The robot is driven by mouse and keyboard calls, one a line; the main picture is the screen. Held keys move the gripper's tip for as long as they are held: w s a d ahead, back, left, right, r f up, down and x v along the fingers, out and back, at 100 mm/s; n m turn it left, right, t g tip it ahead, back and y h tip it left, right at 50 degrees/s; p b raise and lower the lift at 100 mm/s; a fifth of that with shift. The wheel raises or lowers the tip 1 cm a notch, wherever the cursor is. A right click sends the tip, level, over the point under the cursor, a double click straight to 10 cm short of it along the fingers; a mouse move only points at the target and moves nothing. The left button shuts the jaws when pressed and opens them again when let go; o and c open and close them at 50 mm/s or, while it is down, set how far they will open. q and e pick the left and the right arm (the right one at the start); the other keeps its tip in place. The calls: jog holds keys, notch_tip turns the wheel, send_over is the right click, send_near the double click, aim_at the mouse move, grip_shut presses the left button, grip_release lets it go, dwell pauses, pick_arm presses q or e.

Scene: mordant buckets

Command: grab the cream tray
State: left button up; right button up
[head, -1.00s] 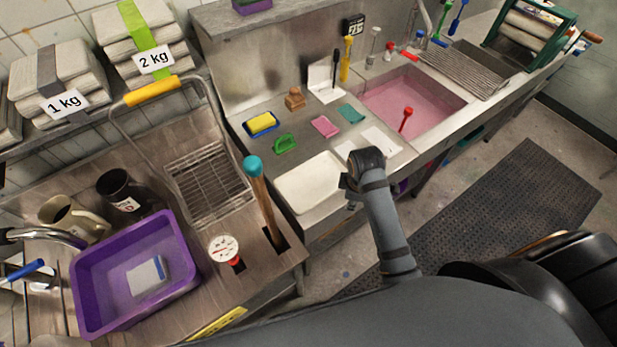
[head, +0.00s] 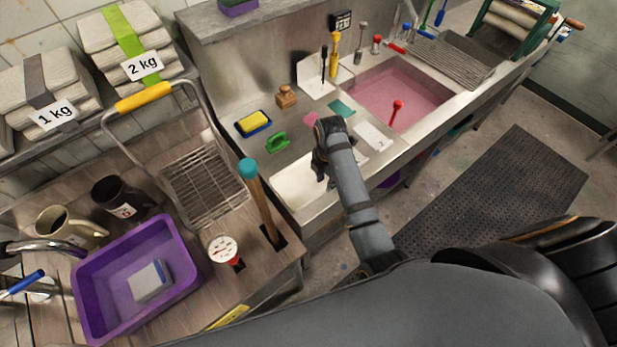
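The cream tray (head: 298,188) lies on the steel counter left of the pink sink, close to the front edge. My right gripper (head: 319,168) is over the tray's right side and hides part of it. The fingers are small and dark, seen from above, so I cannot tell how far apart they are or whether they touch the tray. My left gripper is not in view.
A green brush (head: 277,143), a yellow sponge in a blue dish (head: 253,123) and white cards (head: 374,136) lie around the tray. A teal-topped wooden handle (head: 258,200) stands upright to the left. The pink sink (head: 400,95) is to the right.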

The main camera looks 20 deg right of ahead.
aim_at(322, 192)
jog(key=shift+a+f, duration=0.15)
jog(key=shift+f, duration=0.1)
jog(key=f, duration=0.1)
jog(key=f+p, duration=0.2)
jog(key=f, duration=0.1)
jog(key=shift+a, duration=0.3)
jog(key=shift+f, duration=0.5)
grip_shut()
